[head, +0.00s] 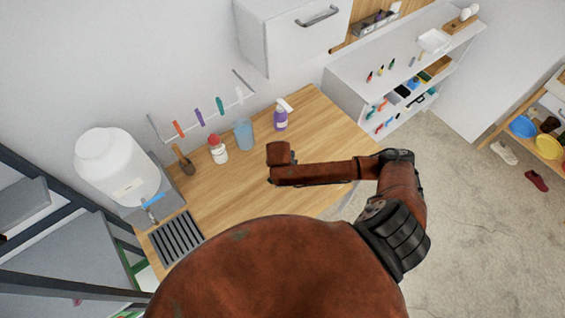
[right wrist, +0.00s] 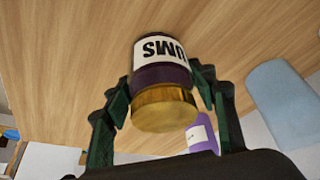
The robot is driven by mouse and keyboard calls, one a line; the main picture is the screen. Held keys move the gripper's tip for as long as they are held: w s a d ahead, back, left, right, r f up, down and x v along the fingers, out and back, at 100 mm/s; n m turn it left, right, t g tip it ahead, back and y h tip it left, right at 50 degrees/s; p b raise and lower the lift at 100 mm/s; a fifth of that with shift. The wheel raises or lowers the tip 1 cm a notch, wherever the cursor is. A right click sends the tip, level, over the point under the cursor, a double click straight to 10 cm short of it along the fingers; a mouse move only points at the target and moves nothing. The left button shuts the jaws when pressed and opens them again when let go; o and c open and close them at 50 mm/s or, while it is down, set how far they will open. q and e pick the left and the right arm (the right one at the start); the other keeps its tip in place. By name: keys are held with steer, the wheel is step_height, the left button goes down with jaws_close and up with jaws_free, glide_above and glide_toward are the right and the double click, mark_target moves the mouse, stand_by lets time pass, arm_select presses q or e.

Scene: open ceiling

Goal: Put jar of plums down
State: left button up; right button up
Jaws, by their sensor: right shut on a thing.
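The jar of plums (right wrist: 163,72) shows in the right wrist view, with a gold lid, dark purple contents and a white label whose letters read upside down. My right gripper (right wrist: 165,82) is shut on the jar, one dark green finger on each side of it. The jar's far end points towards the wooden counter (right wrist: 60,70); I cannot tell whether it touches the wood. In the head view my right arm reaches over the counter (head: 225,190) and hides the jar and the gripper. My left gripper is not in view.
On the counter stand a purple spray bottle (head: 281,119), a blue cup (head: 243,135) and a white bottle with a red cap (head: 217,149). A large white water container (head: 118,170) is at the left, by a drain rack (head: 176,239). Bare wood lies around my arm.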

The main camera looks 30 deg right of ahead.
steer(key=o, duration=1.7)
